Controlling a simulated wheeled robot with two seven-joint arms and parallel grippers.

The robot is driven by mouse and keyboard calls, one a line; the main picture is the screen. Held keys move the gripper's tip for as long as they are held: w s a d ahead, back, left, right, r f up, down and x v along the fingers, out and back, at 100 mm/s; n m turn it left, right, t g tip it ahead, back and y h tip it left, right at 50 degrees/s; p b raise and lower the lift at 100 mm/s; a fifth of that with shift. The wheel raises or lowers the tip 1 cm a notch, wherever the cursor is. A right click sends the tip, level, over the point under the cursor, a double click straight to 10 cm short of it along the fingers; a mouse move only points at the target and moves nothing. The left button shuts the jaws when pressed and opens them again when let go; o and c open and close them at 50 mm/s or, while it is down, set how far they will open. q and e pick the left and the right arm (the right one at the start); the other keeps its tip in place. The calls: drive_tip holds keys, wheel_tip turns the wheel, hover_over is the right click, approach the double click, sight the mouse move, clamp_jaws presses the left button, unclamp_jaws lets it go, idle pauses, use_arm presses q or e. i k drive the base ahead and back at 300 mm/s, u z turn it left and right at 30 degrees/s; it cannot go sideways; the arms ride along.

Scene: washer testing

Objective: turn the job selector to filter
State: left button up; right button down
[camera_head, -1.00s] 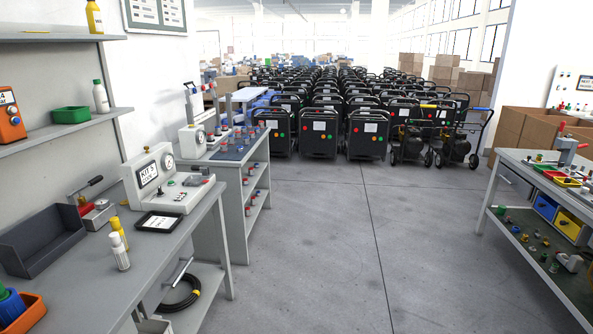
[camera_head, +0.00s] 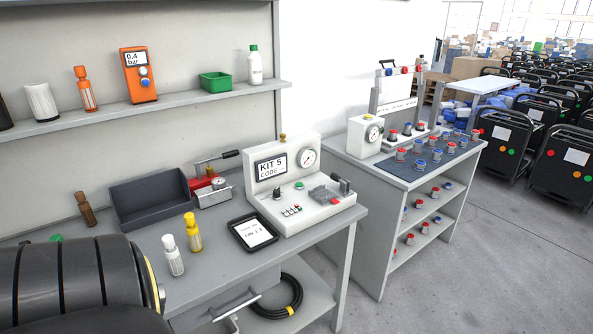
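A pale test console (camera_head: 318,213) stands on the grey bench at centre. Its display (camera_head: 271,167) reads "KIT 5 CODE", and a round gauge (camera_head: 306,158) sits to the right of it. A small black knob (camera_head: 277,193) stands on the console's left side below the display; it may be the job selector. Its pointer direction and any markings are too small to read. A green button (camera_head: 299,185) and a row of small red and white parts are near it. Neither of my grippers is in view.
On the bench (camera_head: 212,271) are a black tablet (camera_head: 253,232), a white bottle (camera_head: 173,255), a yellow bottle (camera_head: 192,231), a dark bin (camera_head: 150,200) and a red lever device (camera_head: 211,186).

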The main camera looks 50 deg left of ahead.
sight(277, 190)
drive_tip(key=u, duration=0.8)
drive_tip(key=i, duration=1.3)
drive_tip(key=u, duration=1.25)
